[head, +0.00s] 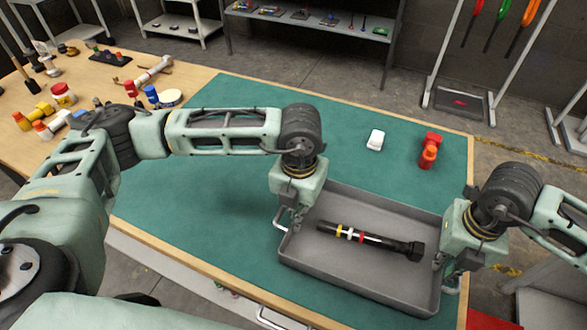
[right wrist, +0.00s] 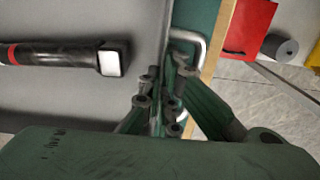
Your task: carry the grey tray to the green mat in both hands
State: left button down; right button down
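The grey tray (head: 345,275) is at the front right of the table, over the green mat (head: 215,150), and looks level. I cannot tell whether its underside touches the mat. A black flashlight (head: 385,243) with yellow, white and red bands lies in it. My left gripper (head: 287,222) is at the tray's left-end handle and looks shut on it, partly hidden by its own body. My right gripper (head: 445,272) is at the right-end handle. In the right wrist view its fingers (right wrist: 160,100) close around the handle (right wrist: 202,48) beside the tray wall.
A white block (head: 375,139) and a red object (head: 430,150) stand on the mat behind the tray. Several bottles and parts, including a white-lidded jar (head: 169,97), crowd the wooden table at left. The mat's middle left is clear.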

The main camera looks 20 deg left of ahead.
pick_arm(q)
jog(key=shift+f+b, duration=0.4)
jog(key=shift+f, duration=0.2)
pick_arm(e)
jog(key=shift+f, duration=0.55)
pick_arm(q)
jog(key=c, duration=2.3)
grip_release()
jog(key=shift+r, duration=0.15)
pick_arm(e)
jog(key=c, duration=2.3)
grip_release()
jog(key=shift+r, duration=0.15)
pick_arm(q)
jog(key=o, duration=0.3)
pick_arm(e)
jog(key=o, duration=0.3)
pick_arm(q)
jog(key=shift+r, duration=0.1)
pick_arm(e)
jog(key=shift+r, duration=0.1)
